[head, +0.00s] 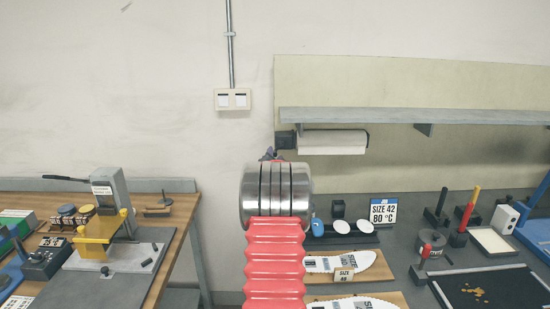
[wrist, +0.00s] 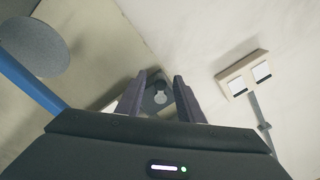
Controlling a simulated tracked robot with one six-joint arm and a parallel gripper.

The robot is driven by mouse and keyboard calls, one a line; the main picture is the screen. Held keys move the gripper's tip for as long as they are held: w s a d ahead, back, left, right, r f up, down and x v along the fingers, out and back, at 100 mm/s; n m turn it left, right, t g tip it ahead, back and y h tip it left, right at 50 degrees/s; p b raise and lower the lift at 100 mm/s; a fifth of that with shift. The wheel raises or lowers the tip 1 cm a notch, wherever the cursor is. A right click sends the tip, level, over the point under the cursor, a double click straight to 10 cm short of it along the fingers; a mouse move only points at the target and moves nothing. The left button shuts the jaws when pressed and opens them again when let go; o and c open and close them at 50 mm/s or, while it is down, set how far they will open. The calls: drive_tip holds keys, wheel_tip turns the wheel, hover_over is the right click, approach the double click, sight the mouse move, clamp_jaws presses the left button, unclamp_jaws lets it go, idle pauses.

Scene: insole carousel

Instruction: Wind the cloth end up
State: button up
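A white roll (head: 332,142), seemingly the cloth, hangs level on the wall below the shelf. Its lower edge looks like a short flap, but I cannot make out a separate loose end. A dark bracket (head: 285,140) holds the roll's left end. My gripper (head: 270,154) is just left of and below this bracket, partly hidden behind my own arm. In the wrist view my gripper (wrist: 160,82) has its two dark fingers apart. A dark block with a pale round knob (wrist: 160,98) shows between and beyond them; I cannot tell whether they touch it.
A grey shelf (head: 400,115) runs above the roll. A double switch (head: 232,99) is on the wall to the left. Below right is a dark bench (head: 400,245) with insole boards, a size sign (head: 383,212) and tools. A wooden bench (head: 180,235) with a press stands left.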

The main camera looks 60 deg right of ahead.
drive_tip(key=shift+c, duration=0.3)
clamp_jaws()
idle(0.4)
drive_tip(key=shift+s+d+f+n, duration=0.2)
drive_tip(key=shift+s+n, duration=0.15)
drive_tip(key=shift+n, duration=0.85)
drive_tip(key=shift+s+d+f+n, duration=0.15)
drive_tip(key=shift+s+n, duration=0.2)
drive_tip(key=shift+n, duration=0.85)
drive_tip(key=shift+s+d+f+n, duration=0.1)
drive_tip(key=shift+s+d+n, duration=0.2)
drive_tip(key=shift+n, duration=0.9)
drive_tip(key=shift+s+a, duration=0.1)
drive_tip(key=shift+o, duration=0.3)
unclamp_jaws()
drive_tip(key=shift+a, duration=0.15)
